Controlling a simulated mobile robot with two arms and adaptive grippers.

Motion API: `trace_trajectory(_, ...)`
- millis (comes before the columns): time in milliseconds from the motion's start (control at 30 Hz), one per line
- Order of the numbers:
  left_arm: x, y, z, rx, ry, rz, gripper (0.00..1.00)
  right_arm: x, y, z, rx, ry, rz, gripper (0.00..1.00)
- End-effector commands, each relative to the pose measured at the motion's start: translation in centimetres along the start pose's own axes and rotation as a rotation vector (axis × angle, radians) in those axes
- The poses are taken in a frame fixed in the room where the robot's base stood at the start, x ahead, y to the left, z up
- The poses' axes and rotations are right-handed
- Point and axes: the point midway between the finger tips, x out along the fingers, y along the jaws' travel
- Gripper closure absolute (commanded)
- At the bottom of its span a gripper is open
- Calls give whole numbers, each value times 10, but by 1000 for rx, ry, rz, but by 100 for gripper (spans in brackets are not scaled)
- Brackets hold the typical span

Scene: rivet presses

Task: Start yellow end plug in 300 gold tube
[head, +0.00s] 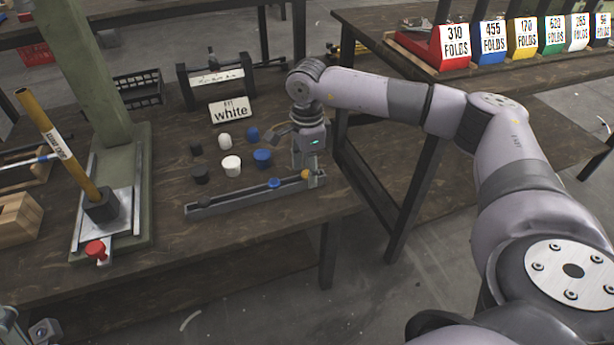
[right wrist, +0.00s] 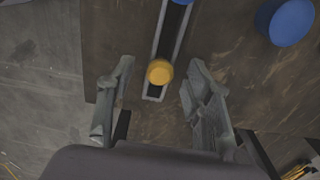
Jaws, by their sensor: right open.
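A gold tube (head: 58,145) with a label stands tilted in a dark holder (head: 102,207) on the metal plate of the green press at the left. The yellow end plug (head: 306,174) sits at the right end of a narrow dark rail (head: 240,196) on the bench. In the right wrist view the yellow plug (right wrist: 160,72) lies between the fingers, apart from both. My right gripper (head: 311,178) is open and points down over that rail end; its fingers also show in the right wrist view (right wrist: 160,82). Part of my left gripper (head: 30,330) shows at the lower left corner; its fingers are unclear.
A blue plug (head: 274,183) sits farther along the rail. Several black, white and blue plugs (head: 231,165) stand behind it, near a "white" sign (head: 231,111). A red knob (head: 95,249) is at the press plate's front. Numbered bins (head: 450,47) stand on another bench.

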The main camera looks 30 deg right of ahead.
Motion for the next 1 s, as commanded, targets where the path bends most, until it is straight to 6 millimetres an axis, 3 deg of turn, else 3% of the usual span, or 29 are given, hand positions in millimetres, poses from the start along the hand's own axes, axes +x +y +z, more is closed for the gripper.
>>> trace_trajectory(100,0,0,0,0,-1,0,63,0,0,0,0,0,0,54)
trace_trajectory(633,0,0,0,1,-3,0,63,0,0,0,0,0,0,89)
trace_trajectory(1000,2,0,2,1,-13,0,63,-4,0,0,0,-1,-1,90)
